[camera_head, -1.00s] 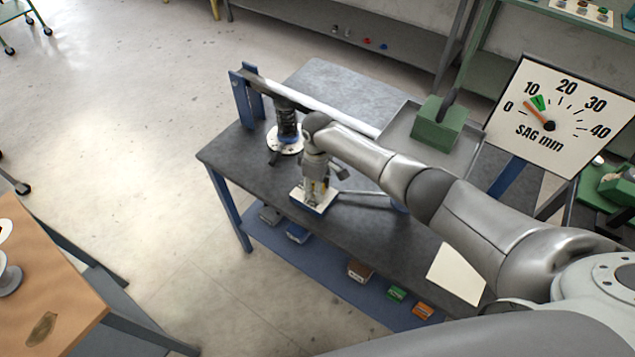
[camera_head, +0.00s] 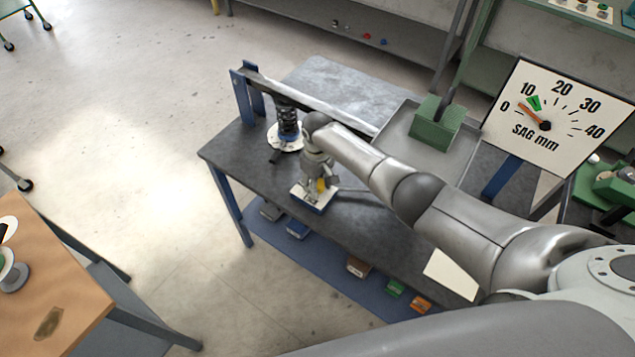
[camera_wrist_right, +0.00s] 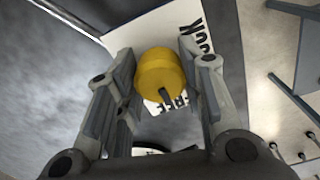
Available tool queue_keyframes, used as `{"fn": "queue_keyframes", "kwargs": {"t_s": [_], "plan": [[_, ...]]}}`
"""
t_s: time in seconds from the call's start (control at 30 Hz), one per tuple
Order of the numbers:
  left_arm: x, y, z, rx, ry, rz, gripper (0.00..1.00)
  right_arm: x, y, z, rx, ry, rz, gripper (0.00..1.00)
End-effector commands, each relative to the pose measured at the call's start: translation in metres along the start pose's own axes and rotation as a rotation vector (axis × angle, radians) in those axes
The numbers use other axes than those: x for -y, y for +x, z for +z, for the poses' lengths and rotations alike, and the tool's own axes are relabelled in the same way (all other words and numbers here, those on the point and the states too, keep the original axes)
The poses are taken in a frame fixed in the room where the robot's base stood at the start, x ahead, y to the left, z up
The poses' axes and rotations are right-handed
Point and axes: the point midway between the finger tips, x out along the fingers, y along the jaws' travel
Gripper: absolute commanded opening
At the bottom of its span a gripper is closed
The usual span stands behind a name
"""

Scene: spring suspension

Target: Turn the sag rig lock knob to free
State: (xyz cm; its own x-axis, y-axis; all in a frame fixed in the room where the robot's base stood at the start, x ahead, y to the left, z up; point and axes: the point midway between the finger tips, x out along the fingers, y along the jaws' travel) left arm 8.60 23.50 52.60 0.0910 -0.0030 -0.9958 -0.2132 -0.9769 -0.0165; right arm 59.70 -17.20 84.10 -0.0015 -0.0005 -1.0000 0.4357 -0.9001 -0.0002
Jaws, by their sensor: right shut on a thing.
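The yellow lock knob (camera_wrist_right: 160,75) sits on a white plate (camera_wrist_right: 130,30) lettered LOCK and FREE in the right wrist view. A dark mark on the knob's lower edge faces the FREE lettering. My right gripper (camera_wrist_right: 158,80) is shut on the knob, one finger on each side. In the head view, my right gripper (camera_head: 318,184) points down over the white plate (camera_head: 305,198) at the bench's front edge, with a bit of yellow showing between the fingers. The sag dial (camera_head: 555,115) stands at the right, its orange needle between 0 and 10. My left gripper is not in view.
A dark spring unit (camera_head: 288,125) stands on a white disc behind my gripper, under a long lever bar (camera_head: 320,103). A green block (camera_head: 436,122) stands in a grey tray (camera_head: 467,150). A wooden table (camera_head: 60,290) is at the lower left, with open floor between.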

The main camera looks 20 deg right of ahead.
Motion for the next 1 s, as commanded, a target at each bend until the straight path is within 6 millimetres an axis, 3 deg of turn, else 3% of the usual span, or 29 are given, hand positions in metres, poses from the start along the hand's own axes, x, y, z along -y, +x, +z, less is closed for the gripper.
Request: {"fn": "queue_keyframes", "kwargs": {"t_s": [0.2,0.23,0.4,0.77,1.0], "plan": [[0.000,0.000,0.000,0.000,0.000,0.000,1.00,0.000,-0.001,-0.002,-0.005,0.002,0.000,0.12],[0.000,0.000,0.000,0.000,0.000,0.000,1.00,0.000,-0.001,-0.002,-0.005,0.002,0.000,0.37],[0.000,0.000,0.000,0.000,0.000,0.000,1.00,0.000,-0.001,-0.001,-0.004,0.001,0.000,0.58],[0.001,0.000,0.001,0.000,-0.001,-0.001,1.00,0.000,-0.002,-0.001,-0.003,0.000,0.000,0.58],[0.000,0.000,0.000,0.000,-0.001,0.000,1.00,-0.001,-0.026,-0.001,-0.006,-0.001,0.001,0.58]]}}
